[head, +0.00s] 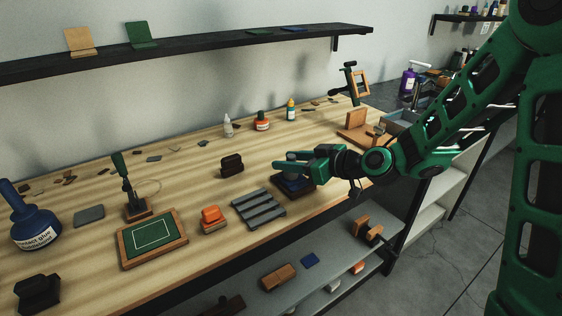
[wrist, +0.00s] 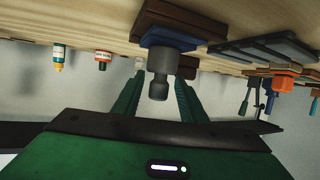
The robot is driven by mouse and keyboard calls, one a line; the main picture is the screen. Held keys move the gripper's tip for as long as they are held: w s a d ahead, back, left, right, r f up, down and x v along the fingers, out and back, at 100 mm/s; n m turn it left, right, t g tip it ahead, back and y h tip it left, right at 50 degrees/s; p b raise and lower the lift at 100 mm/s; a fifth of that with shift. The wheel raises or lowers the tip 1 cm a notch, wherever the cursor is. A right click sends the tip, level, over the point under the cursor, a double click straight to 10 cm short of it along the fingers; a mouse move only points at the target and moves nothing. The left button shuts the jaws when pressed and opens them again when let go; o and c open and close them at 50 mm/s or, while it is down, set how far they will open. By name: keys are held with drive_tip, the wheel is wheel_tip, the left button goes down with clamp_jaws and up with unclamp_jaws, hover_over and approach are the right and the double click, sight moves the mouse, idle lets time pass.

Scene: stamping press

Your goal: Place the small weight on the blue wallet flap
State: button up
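The blue wallet flap (head: 297,187) lies on a dark brown base near the bench's front edge, under my gripper (head: 281,162). In the wrist view, which looks upside down, the blue flap (wrist: 168,38) shows against the brown base (wrist: 185,20). The small weight (wrist: 161,62) is dark grey with a narrower knob, and it appears to stand upright on the flap. My gripper's green fingers (wrist: 158,92) are spread either side of the weight's knob, with gaps visible. The weight cannot be made out in the head view, where the fingers cover that spot.
A grey slatted rack (head: 262,209) lies left of the wallet, with an orange-topped block (head: 213,217) beyond it. A dark brown block (head: 231,165) sits behind. Small bottles (head: 262,121) stand near the wall. A wooden frame stand (head: 356,87) is at the back right.

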drive_tip(key=v, duration=0.9)
drive_tip(key=s+d+f+m+g+h, duration=0.25)
drive_tip(key=s+d+h, duration=0.2)
drive_tip(key=d, duration=0.45)
drive_tip(key=s+d+f+m+g+h, duration=0.1)
drive_tip(key=s+d+f+m+h, duration=0.3)
drive_tip(key=d, duration=0.6)
drive_tip(key=s+d+r+m+g+h, duration=0.1)
drive_tip(key=s+d+m, duration=0.4)
drive_tip(key=s, duration=0.5)
drive_tip(key=s+d+r+m+g+h, duration=0.1)
drive_tip(key=s+d+m+g, duration=0.3)
drive_tip(key=s+d, duration=0.4)
drive_tip(key=s+r+m, duration=0.1)
drive_tip(key=s, duration=0.2)
drive_tip(key=shift+s+d, duration=0.15)
drive_tip(key=shift+s, duration=0.2)
drive_tip(key=shift+r, duration=0.15)
